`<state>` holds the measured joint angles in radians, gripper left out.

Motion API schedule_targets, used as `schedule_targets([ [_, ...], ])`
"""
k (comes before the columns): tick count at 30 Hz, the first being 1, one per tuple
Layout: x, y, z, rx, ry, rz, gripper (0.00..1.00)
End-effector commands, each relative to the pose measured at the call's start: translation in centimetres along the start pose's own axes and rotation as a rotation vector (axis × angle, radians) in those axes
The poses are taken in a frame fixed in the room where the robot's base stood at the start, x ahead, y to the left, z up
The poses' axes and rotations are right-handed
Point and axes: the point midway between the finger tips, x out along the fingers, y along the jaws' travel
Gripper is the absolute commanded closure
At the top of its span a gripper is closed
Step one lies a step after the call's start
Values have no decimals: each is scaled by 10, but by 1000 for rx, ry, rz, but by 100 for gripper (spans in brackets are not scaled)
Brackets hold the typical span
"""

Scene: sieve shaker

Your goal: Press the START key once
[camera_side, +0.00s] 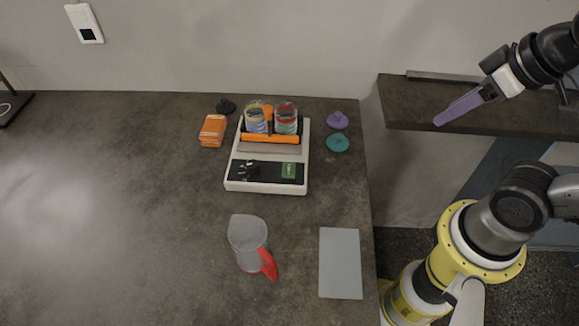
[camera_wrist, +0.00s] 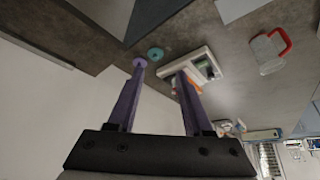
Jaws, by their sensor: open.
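The sieve shaker (camera_side: 232,180) is a white box on the dark table, with a black front panel holding a dark knob (camera_side: 250,169) and a small green rectangle (camera_side: 289,171). Any lettering is too small to read, so I cannot tell which part is the START key. The shaker (camera_wrist: 199,54) also shows in the wrist view, partly behind one finger. My gripper (camera_side: 437,121) has purple fingers and is up at the right, well away from the shaker. In the wrist view my gripper (camera_wrist: 160,69) is open with nothing between the fingers.
Two clear jars (camera_side: 257,122) (camera_side: 287,122) sit on the shaker behind an orange bar (camera_side: 270,139). Purple (camera_side: 337,120) and teal (camera_side: 338,143) lids lie to its right, an orange stack (camera_side: 213,130) to its left. A red-handled jug (camera_side: 247,240) and grey mat (camera_side: 340,263) are in front.

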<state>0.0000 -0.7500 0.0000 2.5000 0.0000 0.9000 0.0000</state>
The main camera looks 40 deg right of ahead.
Motion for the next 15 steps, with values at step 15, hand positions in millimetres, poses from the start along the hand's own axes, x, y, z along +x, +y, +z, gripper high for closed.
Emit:
schedule_targets([
  [15, 0, 0, 0, 0, 0, 0, 100],
])
